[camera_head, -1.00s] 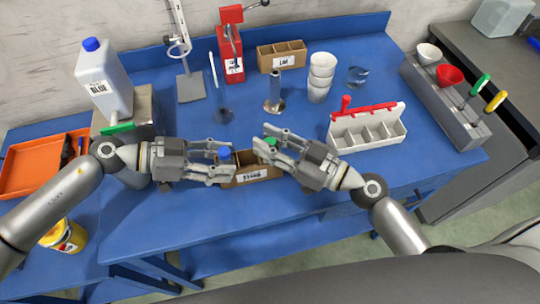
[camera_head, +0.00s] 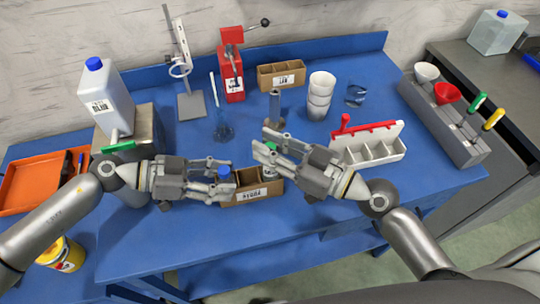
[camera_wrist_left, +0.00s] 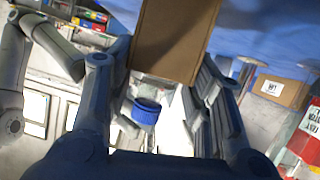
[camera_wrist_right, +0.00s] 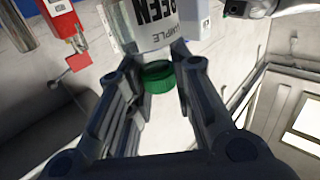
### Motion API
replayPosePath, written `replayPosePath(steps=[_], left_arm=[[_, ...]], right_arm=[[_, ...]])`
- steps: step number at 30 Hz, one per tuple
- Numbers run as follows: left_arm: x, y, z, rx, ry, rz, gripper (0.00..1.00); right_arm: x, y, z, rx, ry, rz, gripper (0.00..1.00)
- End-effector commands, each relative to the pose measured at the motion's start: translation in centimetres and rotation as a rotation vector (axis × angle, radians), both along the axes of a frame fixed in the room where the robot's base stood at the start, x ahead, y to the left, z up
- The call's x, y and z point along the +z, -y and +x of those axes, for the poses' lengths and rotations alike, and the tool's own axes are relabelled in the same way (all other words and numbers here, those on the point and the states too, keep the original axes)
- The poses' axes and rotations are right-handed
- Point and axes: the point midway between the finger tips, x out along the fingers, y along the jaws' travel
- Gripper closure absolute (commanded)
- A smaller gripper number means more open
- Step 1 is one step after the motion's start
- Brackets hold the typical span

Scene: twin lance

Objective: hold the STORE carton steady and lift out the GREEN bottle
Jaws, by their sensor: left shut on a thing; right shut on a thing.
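The brown STORE carton (camera_head: 262,195) stands on the blue table. My left gripper (camera_head: 229,178) is shut across its left end; its end wall (camera_wrist_left: 178,35) shows between the fingers in the left wrist view. A blue-capped bottle (camera_head: 224,172) stands at that end, and its blue cap (camera_wrist_left: 146,110) shows between the fingers. My right gripper (camera_head: 264,146) is shut on the green bottle (camera_head: 270,174), above the carton's right part. The green cap (camera_wrist_right: 157,75) and the label show in the right wrist view. The bottle's base is hidden, so I cannot tell if it clears the carton.
The table front is clear.

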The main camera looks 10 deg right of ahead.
Motion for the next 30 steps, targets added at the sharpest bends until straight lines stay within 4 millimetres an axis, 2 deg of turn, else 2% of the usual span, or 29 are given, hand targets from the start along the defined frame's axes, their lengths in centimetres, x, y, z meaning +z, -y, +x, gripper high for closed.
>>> replayPosePath(steps=[3,10,23,24,28,30], left_arm=[[-0.2,-0.1,-0.1,-0.001,-0.005,0.004,0.76],[-0.3,0.0,-0.1,-0.001,-0.005,0.004,0.76],[-0.3,0.0,-0.1,-0.002,-0.005,0.004,0.76],[-0.3,0.0,-0.1,-0.002,-0.005,0.004,0.48],[-0.2,0.0,-0.1,-0.001,-0.004,0.003,0.31],[-0.2,0.0,-0.1,-0.001,-0.002,0.003,0.28]], right_arm=[[2.0,0.0,0.0,0.001,0.008,0.0,1.0],[4.5,0.0,0.0,0.001,0.004,0.002,1.0],[5.2,0.0,0.0,-0.001,0.0,0.001,1.0],[5.2,0.0,0.0,-0.001,0.0,0.001,1.0],[5.2,0.0,0.0,-0.001,0.0,0.001,1.0],[5.2,0.0,0.0,-0.001,0.0,0.001,1.0]])
